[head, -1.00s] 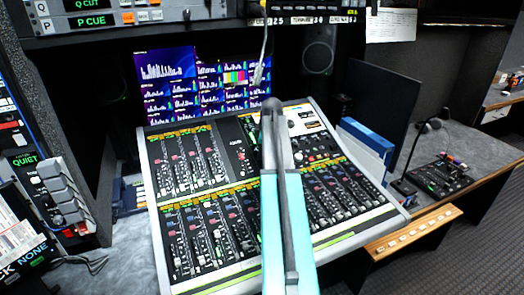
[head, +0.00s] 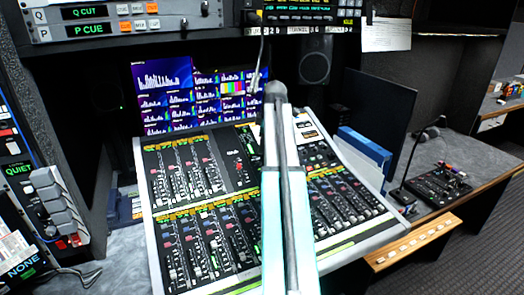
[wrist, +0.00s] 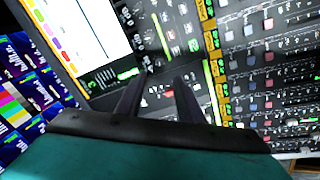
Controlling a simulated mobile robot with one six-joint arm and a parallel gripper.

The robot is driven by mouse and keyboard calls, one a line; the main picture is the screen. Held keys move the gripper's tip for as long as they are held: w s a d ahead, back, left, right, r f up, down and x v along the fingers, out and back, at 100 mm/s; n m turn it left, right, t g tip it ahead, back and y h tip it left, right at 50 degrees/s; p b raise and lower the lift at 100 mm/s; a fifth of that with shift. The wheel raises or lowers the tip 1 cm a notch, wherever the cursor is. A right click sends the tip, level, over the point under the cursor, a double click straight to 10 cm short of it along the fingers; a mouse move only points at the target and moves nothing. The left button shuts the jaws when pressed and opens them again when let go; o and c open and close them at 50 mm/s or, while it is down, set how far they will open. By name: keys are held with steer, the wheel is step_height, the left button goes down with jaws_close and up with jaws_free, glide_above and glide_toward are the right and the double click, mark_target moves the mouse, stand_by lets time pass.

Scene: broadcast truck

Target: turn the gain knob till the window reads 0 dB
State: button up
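The mixing console (head: 140,190) stands in the middle of the head view, with rows of faders and small knobs. I cannot tell which knob is the gain knob, and no window reading in dB is legible. My arm crosses the console in the head view and hides part of it, including my gripper. In the wrist view my gripper (wrist: 157,84) has its two dark fingers apart with nothing between them. It is over the console panel (wrist: 200,65), with small buttons and knobs beyond the tips. I cannot tell whether it touches the panel.
Monitors (head: 165,85) with meter graphs stand behind the console. A dark screen (head: 378,115) and a blue box (head: 362,150) are on the right, near a microphone (head: 420,140). A wooden-edged button strip (head: 415,243) juts out at lower right. A rack (head: 100,20) hangs above.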

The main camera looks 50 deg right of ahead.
steer(key=shift+v, duration=1.4)
